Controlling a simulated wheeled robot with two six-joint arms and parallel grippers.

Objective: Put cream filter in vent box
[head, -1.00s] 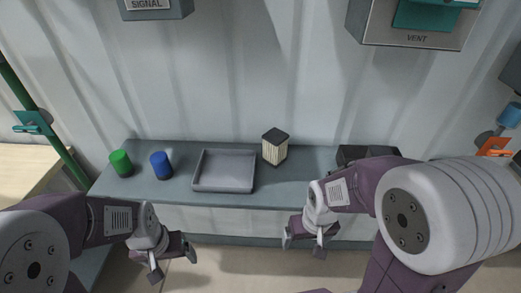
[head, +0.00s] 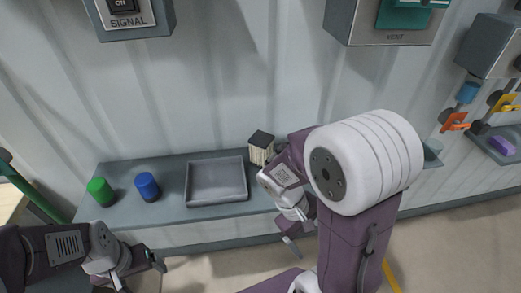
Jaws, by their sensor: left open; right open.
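The cream filter (head: 260,150), a pleated block with a dark cap, stands upright on the grey shelf, right of the tray; my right arm hides its lower right part. My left gripper (head: 143,275) is open and empty at the lower left, in front of the shelf.
A green cylinder (head: 101,192) and a blue cylinder (head: 148,187) stand on the shelf (head: 122,212) left of an empty grey tray (head: 217,201). A SIGNAL box (head: 135,22) hangs at upper left. Orange and yellow hooks (head: 455,122) and a shelf with a purple item (head: 502,145) are at right.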

